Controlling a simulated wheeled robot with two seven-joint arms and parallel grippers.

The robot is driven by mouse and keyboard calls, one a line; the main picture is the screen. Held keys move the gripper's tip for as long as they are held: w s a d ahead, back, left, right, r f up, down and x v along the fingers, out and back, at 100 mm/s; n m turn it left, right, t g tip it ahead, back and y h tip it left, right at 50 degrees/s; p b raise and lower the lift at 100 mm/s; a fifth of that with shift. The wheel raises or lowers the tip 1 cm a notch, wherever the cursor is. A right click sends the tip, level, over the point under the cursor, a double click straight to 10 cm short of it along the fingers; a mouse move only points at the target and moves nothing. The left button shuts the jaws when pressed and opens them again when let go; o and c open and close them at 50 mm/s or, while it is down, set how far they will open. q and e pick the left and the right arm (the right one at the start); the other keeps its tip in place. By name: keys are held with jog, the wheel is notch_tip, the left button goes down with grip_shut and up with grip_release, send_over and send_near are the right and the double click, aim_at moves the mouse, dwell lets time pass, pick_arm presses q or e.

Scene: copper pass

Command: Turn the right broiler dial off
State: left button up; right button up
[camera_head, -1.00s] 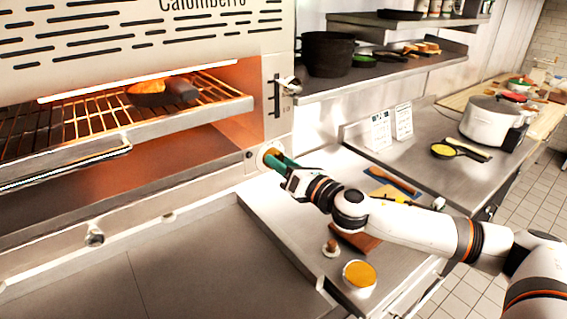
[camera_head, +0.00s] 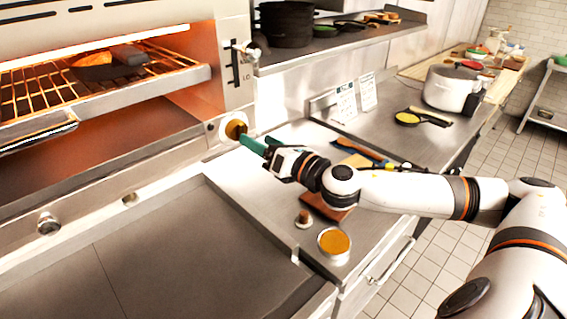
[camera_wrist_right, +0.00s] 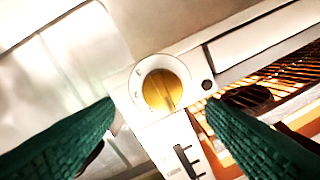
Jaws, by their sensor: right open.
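The right broiler dial (camera_head: 235,129) is a round brass-coloured knob on a pale ring, on the broiler's front at its right end. In the right wrist view the dial (camera_wrist_right: 162,90) sits between my two green fingers, ahead of their tips, with a raised grip bar across its face. My right gripper (camera_head: 246,139) is open and empty, just to the right of the dial in the head view and apart from it. The broiler (camera_head: 150,20) glows orange inside. My left gripper is not in view.
A second knob (camera_head: 48,224) is on the front rail at the left. A shelf (camera_head: 345,48) with dark pans is above my right arm.

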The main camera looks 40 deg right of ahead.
jog(key=b+v, duration=0.5)
jog(key=v, duration=0.2)
jog(key=shift+s, duration=0.2)
jog(key=shift+f, duration=0.15)
dwell(0.5)
